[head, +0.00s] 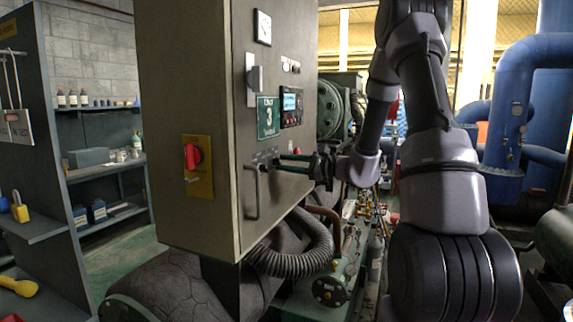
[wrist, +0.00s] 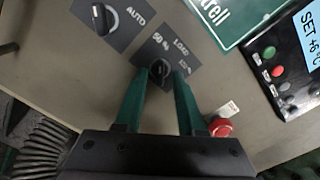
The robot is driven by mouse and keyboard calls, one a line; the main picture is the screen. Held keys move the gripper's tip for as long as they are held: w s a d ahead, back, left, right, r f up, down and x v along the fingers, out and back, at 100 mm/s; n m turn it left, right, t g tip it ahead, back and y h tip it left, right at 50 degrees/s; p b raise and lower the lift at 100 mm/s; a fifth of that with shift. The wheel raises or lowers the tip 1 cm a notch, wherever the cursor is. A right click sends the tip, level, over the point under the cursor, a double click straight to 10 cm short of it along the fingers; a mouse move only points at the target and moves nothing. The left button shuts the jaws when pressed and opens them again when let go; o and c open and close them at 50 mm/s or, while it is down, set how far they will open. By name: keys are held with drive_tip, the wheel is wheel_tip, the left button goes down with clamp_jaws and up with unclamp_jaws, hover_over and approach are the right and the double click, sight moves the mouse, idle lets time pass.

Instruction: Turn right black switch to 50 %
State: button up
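The right black switch (wrist: 160,69) is a small round knob on a dark plate marked "50 %" and "LOAD" in the wrist view. My gripper (wrist: 159,75) has two green fingers, one on each side of this knob, with their tips close to the panel. The fingers are apart and I see no clear contact with the knob. The knob's exact pointer angle is hard to read. The left black switch (wrist: 103,19), with a plate marked "AUTO", is up and left of it. In the head view my gripper (head: 278,161) is at the cabinet face and hides the right switch.
The grey cabinet (head: 188,90) has a red rotary handle (head: 193,155) on its side. A red button (wrist: 221,127) is right of my fingers. A control display (wrist: 308,28) and green sign (wrist: 235,14) are nearby. A door handle (head: 252,192) and ribbed hose (head: 300,254) lie below.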

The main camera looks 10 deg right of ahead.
drive_tip(key=v, duration=0.9)
idle(0.3)
drive_tip(key=shift+a, duration=0.1)
drive_tip(key=s+a+r+n+g+h, duration=0.2)
drive_tip(key=s+a+n+g, duration=0.25)
drive_tip(key=s, duration=0.25)
drive_tip(key=s+a+r+n+g+h, duration=0.2)
drive_tip(key=s+a+n+g, duration=0.25)
drive_tip(key=s, duration=0.35)
drive_tip(key=s+d+r+n+t+h, duration=0.4)
drive_tip(key=s+d+r+t+h, duration=0.1)
drive_tip(key=s+d+r+h, duration=0.2)
drive_tip(key=shift+s+t+h, duration=0.3)
drive_tip(key=shift+s+h, duration=0.5)
drive_tip(key=shift+s, duration=0.35)
